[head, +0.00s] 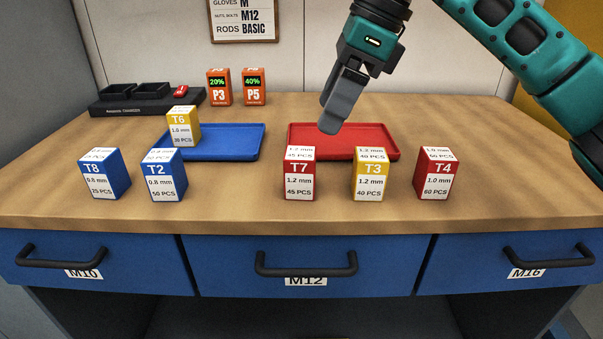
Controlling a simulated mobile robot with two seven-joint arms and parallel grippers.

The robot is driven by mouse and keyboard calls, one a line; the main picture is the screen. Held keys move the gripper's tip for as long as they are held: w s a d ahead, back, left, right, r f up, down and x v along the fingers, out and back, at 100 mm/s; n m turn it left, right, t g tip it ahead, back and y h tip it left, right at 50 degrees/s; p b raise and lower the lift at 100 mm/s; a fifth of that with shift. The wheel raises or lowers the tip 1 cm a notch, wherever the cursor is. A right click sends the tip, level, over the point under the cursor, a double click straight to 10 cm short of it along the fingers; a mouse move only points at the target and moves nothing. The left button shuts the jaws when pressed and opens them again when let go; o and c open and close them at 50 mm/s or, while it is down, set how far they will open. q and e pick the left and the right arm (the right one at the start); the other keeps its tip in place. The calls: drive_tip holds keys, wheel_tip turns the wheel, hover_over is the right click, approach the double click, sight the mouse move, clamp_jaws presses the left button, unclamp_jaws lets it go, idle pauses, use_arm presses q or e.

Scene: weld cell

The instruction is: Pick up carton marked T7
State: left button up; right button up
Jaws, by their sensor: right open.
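The carton marked T7 (300,181) is red with a white label reading 1.2 mm, 45 PCS. It stands upright on the workbench (245,205) in the head view, in front of the red tray's left part. My right gripper (331,127) reaches in from the upper right and hangs above the red tray (393,152), up and to the right of T7. It is open, with nothing seen between its fingers, and apart from the carton. The left gripper is not in view.
Yellow T3 (370,181) and red T4 (434,180) stand right of T7. Blue T2 (164,182) and T8 (102,181) stand left. Orange P3 (219,94) and P5 (253,94) stand behind. Bench is clear between T2 and T7.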

sight(296, 172)
drive_tip(key=b+x, duration=0.1)
drive_tip(key=x, duration=0.6)
drive_tip(key=shift+s+a+r, duration=0.1)
drive_tip(key=x, duration=0.1)
drive_tip(key=b+x, duration=0.1)
drive_tip(key=x, duration=0.3)
drive_tip(key=shift+s+a+b, duration=0.25)
drive_tip(key=shift+b, duration=0.15)
drive_tip(key=c, duration=0.9)
drive_tip(key=shift+c, duration=0.9)
